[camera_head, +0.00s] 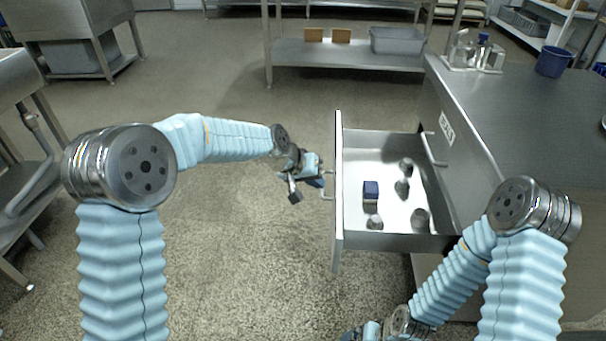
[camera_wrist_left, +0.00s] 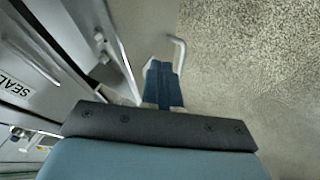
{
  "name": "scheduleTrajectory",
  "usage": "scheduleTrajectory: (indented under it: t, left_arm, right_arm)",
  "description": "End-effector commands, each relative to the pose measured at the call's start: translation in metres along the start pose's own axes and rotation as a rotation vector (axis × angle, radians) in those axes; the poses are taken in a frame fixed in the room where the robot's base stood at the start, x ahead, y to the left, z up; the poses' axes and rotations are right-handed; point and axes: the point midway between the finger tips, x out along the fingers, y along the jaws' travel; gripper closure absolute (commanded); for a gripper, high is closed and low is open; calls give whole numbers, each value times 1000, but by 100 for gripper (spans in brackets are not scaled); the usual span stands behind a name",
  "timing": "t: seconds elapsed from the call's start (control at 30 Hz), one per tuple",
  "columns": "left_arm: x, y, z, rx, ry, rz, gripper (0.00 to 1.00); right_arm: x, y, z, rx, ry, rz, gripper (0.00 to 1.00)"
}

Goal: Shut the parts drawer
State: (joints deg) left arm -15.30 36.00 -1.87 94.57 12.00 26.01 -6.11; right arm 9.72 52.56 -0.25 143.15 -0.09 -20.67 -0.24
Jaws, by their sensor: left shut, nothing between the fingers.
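The parts drawer (camera_head: 388,242) stands pulled out to the left of the steel cabinet, with its inside in view. A blue block (camera_head: 371,190) and several round metal parts (camera_head: 404,188) lie in it. Its front panel (camera_head: 338,225) faces left and carries a bar handle (camera_head: 327,185), which also shows in the left wrist view (camera_wrist_left: 181,52). My left gripper (camera_head: 308,185) is shut and empty, just left of the front panel beside the handle. Its blue fingers (camera_wrist_left: 162,84) show in the left wrist view; I cannot tell whether they touch the handle. My right gripper (camera_head: 364,332) is at the bottom edge, mostly cut off.
The cabinet (camera_head: 510,115) has a steel top with bottles (camera_head: 482,45) and a blue cup (camera_head: 552,61). A labelled front (camera_head: 447,128) with another handle (camera_head: 434,149) is beyond the open drawer. A shelf table (camera_head: 345,60) stands at the back. The floor left of the drawer is clear.

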Motion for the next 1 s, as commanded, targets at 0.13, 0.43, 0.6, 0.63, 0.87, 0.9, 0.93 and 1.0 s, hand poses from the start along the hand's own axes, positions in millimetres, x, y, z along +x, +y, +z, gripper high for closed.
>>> scheduleTrajectory:
  t: [0.13, 0.43, 0.6, 0.63, 0.87, 0.9, 0.93, 1.0]
  left_arm:
    - [7, 16, -1, 2, 2, 0, 100]
    - [11, 23, 0, 0, 1, -1, 100]
    - [11, 23, 0, 0, 1, 0, 100]
    - [11, 23, 0, 0, 1, 0, 100]
    - [16, 37, -1, 3, 0, 1, 100]
    - [18, 42, -1, 3, -1, 1, 100]
    - [21, 46, -1, 3, -1, 1, 100]
    - [26, 58, -1, 5, -1, 0, 100]
  right_arm:
    - [-2, -1, 0, 0, 1, 0, 0]
    - [-3, -1, 0, 0, 1, 1, 0]
    - [-3, -1, 0, 0, 1, 1, 0]
    - [-3, -1, 0, 0, 1, 1, 0]
    - [-8, -2, 0, 0, 2, 1, 0]
    - [-9, -3, 0, 0, 1, 1, 0]
    - [-10, -4, 0, 0, 1, 1, 0]
    - [-14, -6, 0, -2, -1, -1, 0]
